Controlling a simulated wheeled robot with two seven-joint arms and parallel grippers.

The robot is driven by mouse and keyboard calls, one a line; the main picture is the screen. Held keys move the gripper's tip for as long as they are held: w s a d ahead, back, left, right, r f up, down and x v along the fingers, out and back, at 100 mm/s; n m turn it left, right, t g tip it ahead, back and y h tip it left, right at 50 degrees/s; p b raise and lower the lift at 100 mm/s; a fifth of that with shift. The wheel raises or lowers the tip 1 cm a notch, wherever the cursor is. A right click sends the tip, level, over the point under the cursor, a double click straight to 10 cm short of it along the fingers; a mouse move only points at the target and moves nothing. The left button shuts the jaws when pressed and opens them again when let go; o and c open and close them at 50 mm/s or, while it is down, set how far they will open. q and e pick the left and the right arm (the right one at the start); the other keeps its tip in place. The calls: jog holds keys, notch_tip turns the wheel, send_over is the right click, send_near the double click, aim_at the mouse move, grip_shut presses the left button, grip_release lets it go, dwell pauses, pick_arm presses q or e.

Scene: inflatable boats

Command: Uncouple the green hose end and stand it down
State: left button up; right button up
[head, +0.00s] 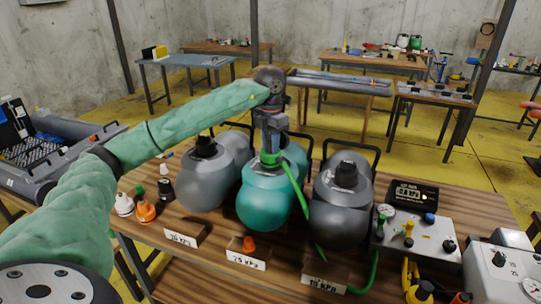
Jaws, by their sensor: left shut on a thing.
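My left gripper (271,150) points down over the teal rounded vessel (264,207), the middle one of three on the wooden table. It is shut on the green hose end (270,159), which sits at the top of that vessel. The jaws hide part of it, and I cannot tell whether it is still coupled. The green hose (300,195) runs down to the right, behind the right grey vessel's front label area, toward the grey control box (415,235). My right gripper is not in view.
Grey vessels with black caps stand at left (203,180) and right (342,205). Label blocks stand in front, the middle one (248,259) reading 75 kPa with an orange cap. Small fittings (145,210) stand at the table's left.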

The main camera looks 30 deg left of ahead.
pick_arm(q)
jog(key=shift+r, duration=0.35)
dwell(0.6)
jog(key=shift+r+p, duration=0.95)
jog(key=shift+r, duration=1.25)
